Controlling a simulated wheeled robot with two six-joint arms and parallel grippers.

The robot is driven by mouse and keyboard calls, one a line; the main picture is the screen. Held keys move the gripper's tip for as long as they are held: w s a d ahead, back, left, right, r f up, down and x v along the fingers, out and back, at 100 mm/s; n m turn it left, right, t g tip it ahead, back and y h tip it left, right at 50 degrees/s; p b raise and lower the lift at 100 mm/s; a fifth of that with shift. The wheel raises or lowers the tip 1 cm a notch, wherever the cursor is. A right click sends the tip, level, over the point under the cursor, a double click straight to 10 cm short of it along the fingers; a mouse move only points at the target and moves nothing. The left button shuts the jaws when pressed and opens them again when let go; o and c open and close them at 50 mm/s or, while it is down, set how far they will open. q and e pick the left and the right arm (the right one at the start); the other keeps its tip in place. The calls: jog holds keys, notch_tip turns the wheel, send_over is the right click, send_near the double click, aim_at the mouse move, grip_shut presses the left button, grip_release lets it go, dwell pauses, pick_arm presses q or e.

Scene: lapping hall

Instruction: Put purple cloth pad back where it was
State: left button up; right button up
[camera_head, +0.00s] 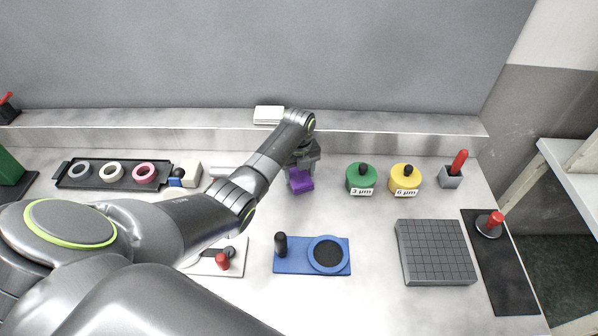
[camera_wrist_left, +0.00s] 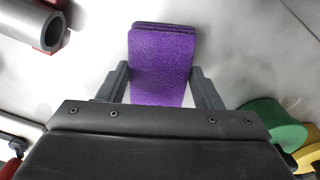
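The purple cloth pad (camera_head: 301,181) is at the end of my left arm, behind the middle of the bench. In the left wrist view the pad (camera_wrist_left: 162,62) stands out between the two fingers, with layered edges at its far end. My left gripper (camera_head: 302,168) is shut on it, one finger along each side; the left wrist view shows this gripper too (camera_wrist_left: 163,85). Whether the pad touches the bench is hard to tell. My right gripper is not in view.
Green (camera_head: 361,179) and yellow (camera_head: 405,179) knobbed pots stand right of the pad. A black tray of rings (camera_head: 66,181) lies left. A blue plate (camera_head: 285,262) and grey gridded block (camera_head: 437,274) lie in front. A white block (camera_head: 268,115) sits on the back ledge.

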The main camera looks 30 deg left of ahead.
aim_at(299, 175)
pick_arm(q)
jog(key=o, duration=0.4)
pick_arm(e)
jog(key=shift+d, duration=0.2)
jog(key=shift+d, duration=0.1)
pick_arm(q)
jog(key=shift+r, duration=0.25)
notch_tip(299, 175, up, 12)
jog(key=b, duration=0.1)
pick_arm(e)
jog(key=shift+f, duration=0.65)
pick_arm(q)
jog(key=shift+f, duration=0.15)
